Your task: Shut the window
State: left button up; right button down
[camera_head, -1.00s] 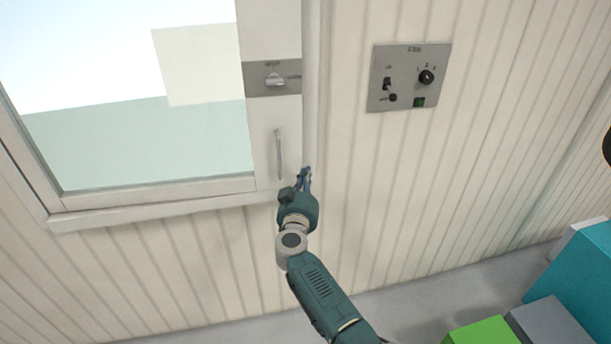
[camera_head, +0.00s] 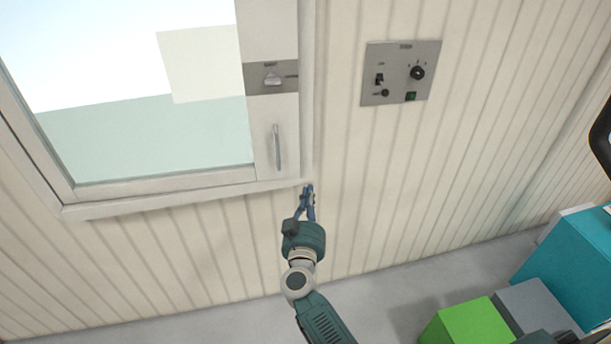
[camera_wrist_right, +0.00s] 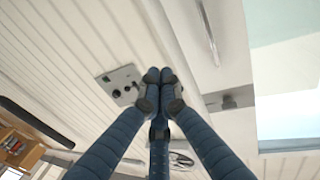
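The window (camera_head: 190,183) is at the upper left of the head view, with a pale frame, a glass pane and a wide right stile. A vertical bar handle (camera_head: 276,147) is on that stile, below a grey latch plate with a knob (camera_head: 272,79). In the sash's right and bottom edges I see no clear gap; I cannot tell if it is fully shut. My right gripper (camera_head: 308,190) is just below the frame's lower right corner, apart from the handle. In the wrist view its fingertips (camera_wrist_right: 160,76) meet with nothing between them. My left gripper is out of view.
A grey control panel (camera_head: 400,73) with switches is on the ribbed wall right of the window. Green (camera_head: 468,324), grey (camera_head: 538,306) and teal (camera_head: 572,262) boxes stand at the lower right. A dark rounded thing cuts into the right edge. The wall between is clear.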

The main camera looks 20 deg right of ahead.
jog(key=w+a+r+n+t+y+b, duration=0.3)
jog(key=a+r+n+t+y+b, duration=0.2)
jog(key=a+r+n+y, duration=0.4)
jog(key=n+g+h+b, duration=0.4)
jog(key=n+b, duration=0.4)
jog(key=n, duration=0.4)
send_near(294, 134)
jog(key=w+p, duration=0.1)
jog(key=w, duration=0.1)
jog(key=w+p, duration=0.1)
jog(key=w, duration=0.1)
jog(key=w+p, duration=0.1)
jog(key=w, duration=0.2)
jog(key=shift+d+f, duration=0.1)
jog(key=shift+d, duration=0.3)
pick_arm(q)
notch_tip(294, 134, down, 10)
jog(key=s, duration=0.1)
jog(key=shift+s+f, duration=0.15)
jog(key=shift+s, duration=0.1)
